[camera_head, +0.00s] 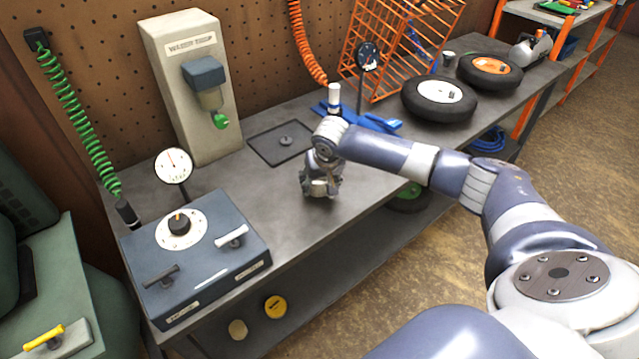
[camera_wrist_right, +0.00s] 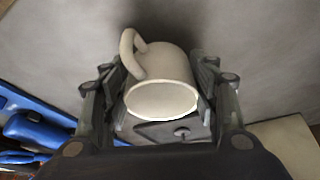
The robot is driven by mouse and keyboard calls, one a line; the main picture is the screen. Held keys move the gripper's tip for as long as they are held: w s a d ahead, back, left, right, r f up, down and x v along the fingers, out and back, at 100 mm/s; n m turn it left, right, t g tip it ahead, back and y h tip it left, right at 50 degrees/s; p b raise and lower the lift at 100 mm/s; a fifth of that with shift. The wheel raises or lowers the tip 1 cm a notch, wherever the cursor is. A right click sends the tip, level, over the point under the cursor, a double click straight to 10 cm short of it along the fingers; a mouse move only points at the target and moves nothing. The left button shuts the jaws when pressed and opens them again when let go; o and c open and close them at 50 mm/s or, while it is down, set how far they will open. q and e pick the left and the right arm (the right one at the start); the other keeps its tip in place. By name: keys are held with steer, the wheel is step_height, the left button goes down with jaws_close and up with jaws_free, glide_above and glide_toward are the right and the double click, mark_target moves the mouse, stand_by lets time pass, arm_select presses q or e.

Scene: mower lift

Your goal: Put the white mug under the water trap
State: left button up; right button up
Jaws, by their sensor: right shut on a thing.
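The white mug (camera_wrist_right: 165,65) is between the two fingers of my right gripper (camera_wrist_right: 162,88), with its handle toward the upper left in the right wrist view. In the head view my right gripper (camera_head: 320,187) points down over the middle of the bench and mostly hides the mug. I cannot tell whether the mug touches the bench. The water trap (camera_head: 208,88) is a blue-grey head with a bowl and a green valve (camera_head: 220,120), on a tall pale panel (camera_head: 170,60) left of and behind the gripper. My left gripper is not in view.
A dark square plate (camera_head: 284,143) with a knob lies between the panel and my gripper. A blue control box (camera_head: 195,250) with a dial gauge (camera_head: 173,165) stands at the front left. Black wheels (camera_head: 440,98) and blue items (camera_head: 365,122) lie right. Bench before the panel is clear.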

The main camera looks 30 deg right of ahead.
steer(key=shift+f, duration=0.7)
steer(key=o, duration=1.1)
steer(key=shift+f, duration=0.1)
